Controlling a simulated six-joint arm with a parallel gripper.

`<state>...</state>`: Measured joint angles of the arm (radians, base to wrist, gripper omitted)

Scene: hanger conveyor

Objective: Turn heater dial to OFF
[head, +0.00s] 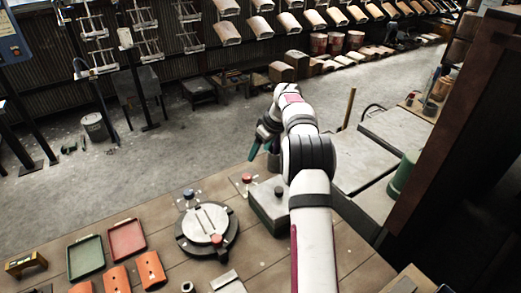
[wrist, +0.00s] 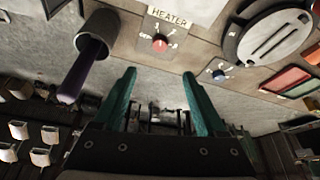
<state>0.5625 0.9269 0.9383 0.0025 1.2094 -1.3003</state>
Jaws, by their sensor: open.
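The heater dial (wrist: 160,43) is a red knob on a pale plate under a "HEATER" label in the wrist view. A small light mark shows on the knob, but the setting it points to is too small to read. In the head view the red dial (head: 247,178) sits on the wooden bench, just left of a grey box. My gripper (wrist: 160,75) is open and empty, with its two teal fingers spread. In the head view my gripper (head: 258,150) is above and beyond the dial, near the bench's far edge, apart from it.
A blue knob (head: 188,194) stands left of the dial, beside a round dark-rimmed fixture (head: 179,236). The grey box (head: 262,208) stands close to the dial's right. A dark cylinder (wrist: 99,40) holding a purple rod shows left of the dial in the wrist view.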

